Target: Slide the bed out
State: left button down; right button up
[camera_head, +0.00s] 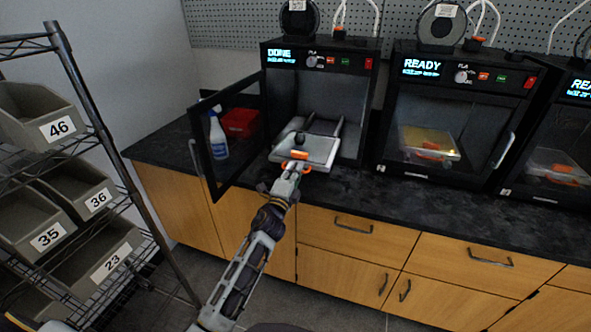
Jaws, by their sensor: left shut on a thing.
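The leftmost printer (319,50) shows "DONE" on its display, and its door (205,155) stands open to the left. Its light grey bed (321,150) sticks out of the front opening, over the counter's front part. A small dark round object (300,139) sits on the bed. An orange handle (299,155) is at the bed's front edge. My left gripper (296,164) is at this handle and shut on it; the fingers are small in view and partly merge with the orange. My right gripper is not in view.
Two more printers, the middle one (459,70) reading "READY", stand closed to the right. A spray bottle (218,136) and a red bin (239,122) show behind the open door. A wire rack (75,90) with numbered bins is at left. The counter front (400,195) is clear.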

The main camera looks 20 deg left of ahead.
pick_arm(q)
jog(key=shift+f, duration=0.25)
jog(key=shift+s, duration=0.1)
jog(key=shift+f, duration=0.1)
jog(key=c, duration=1.8)
grip_release()
jog(key=shift+c, duration=0.2)
jog(key=shift+o, duration=1.4)
jog(key=shift+s+r, duration=0.25)
jog(key=shift+w, duration=0.1)
jog(key=s+f, duration=0.2)
jog(key=s, duration=0.9)
jog(key=shift+s+a, duration=0.25)
jog(key=shift+s, duration=0.15)
